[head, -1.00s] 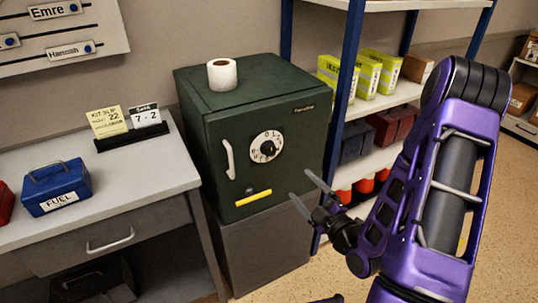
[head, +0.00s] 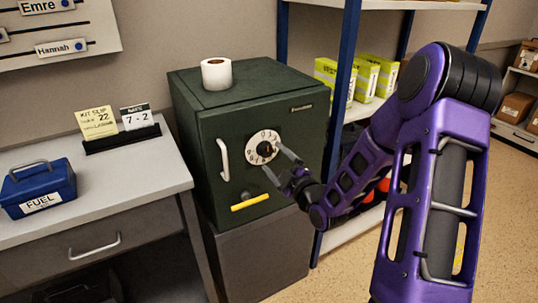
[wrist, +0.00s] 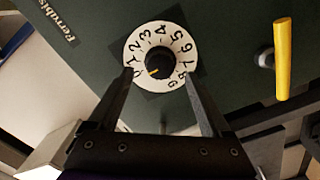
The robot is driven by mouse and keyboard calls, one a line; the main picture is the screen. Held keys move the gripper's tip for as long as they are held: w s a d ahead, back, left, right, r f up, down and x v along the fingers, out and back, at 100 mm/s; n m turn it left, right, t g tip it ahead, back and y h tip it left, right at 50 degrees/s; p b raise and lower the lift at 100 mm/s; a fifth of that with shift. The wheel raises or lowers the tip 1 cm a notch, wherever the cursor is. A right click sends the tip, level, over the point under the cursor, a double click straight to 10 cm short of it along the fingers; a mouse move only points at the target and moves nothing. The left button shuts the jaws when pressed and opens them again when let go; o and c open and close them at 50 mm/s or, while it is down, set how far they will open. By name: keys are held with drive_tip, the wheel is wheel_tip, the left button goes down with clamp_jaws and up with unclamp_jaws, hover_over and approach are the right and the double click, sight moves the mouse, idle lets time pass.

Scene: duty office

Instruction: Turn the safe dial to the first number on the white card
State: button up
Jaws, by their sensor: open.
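The dark green safe (head: 290,125) has a white numbered dial (head: 252,157) on its door, with a dark knob at its centre. In the wrist view the dial (wrist: 160,32) fills the space ahead of my fingers, and a yellow mark on the knob (wrist: 160,62) points to the lower left, near the low numbers. I cannot tell the exact number. The white card (head: 135,117) reads 7 - 2. My gripper (head: 274,161) is open and empty. Its fingertips are close to the dial, on either side of its near part; contact is unclear.
A white handle (head: 223,160) and a yellow lever (head: 250,202) are also on the door. A paper roll (head: 216,74) stands on the safe. A yellow slip (head: 97,122) is beside the card. A blue box (head: 38,186) sits on the desk (head: 120,185). Shelving stands right of the safe.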

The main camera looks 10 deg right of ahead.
sight(268, 152)
drive_tip(key=shift+x, duration=1.9)
clamp_jaws()
